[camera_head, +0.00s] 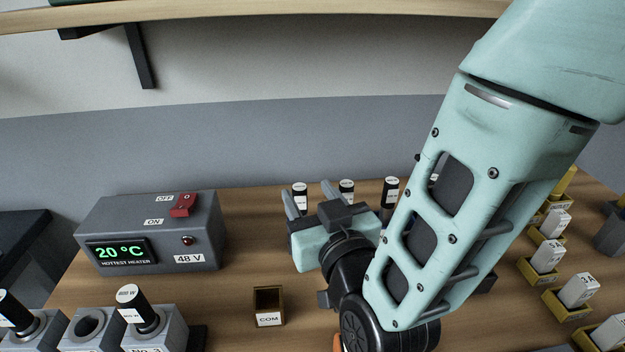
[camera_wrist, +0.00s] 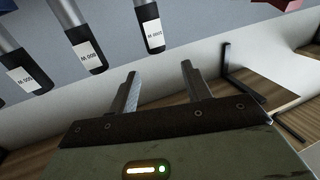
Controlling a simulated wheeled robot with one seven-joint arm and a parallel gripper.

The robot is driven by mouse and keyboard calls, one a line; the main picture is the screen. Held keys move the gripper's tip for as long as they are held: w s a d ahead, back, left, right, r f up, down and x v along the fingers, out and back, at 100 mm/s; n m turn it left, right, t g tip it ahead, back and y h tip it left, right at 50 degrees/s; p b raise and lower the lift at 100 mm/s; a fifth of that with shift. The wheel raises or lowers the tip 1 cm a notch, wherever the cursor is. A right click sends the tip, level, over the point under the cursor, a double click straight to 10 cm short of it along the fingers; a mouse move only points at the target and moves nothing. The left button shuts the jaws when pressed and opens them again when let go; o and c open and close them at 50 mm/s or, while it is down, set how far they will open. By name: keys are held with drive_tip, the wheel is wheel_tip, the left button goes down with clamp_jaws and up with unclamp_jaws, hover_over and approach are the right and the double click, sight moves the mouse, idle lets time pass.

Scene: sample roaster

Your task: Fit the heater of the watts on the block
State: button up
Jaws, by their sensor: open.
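Several heaters with black tops and white labels stand in a row at the back of the bench, including a left one (camera_head: 300,193), a middle one (camera_head: 346,190) and a right one (camera_head: 391,192). At the lower left are grey blocks; the middle block (camera_head: 90,341) has an empty hole, and the blocks on either side hold heaters (camera_head: 132,302). My gripper (camera_head: 307,198) is open and empty, close to the heater row.
A grey control box (camera_head: 150,235) shows 20 °C, with a red switch and a 48 V label. A small brown box marked COM (camera_head: 268,307) stands in front. Yellow holders with white labelled pieces (camera_head: 548,258) line the right. My arm hides part of the row.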

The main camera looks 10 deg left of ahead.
sight(297, 196)
wheel_tip(297, 196, down, 5)
drive_tip(key=shift+f, duration=0.1)
drive_tip(key=p+x, duration=0.2)
drive_tip(key=x, duration=0.5)
drive_tip(key=shift+w+a, duration=0.1)
drive_tip(key=shift+w, duration=0.15)
clamp_jaws()
drive_tip(key=shift+c, duration=1.7)
unclamp_jaws()
drive_tip(key=shift+o, duration=0.4)
drive_tip(key=o, duration=0.5)
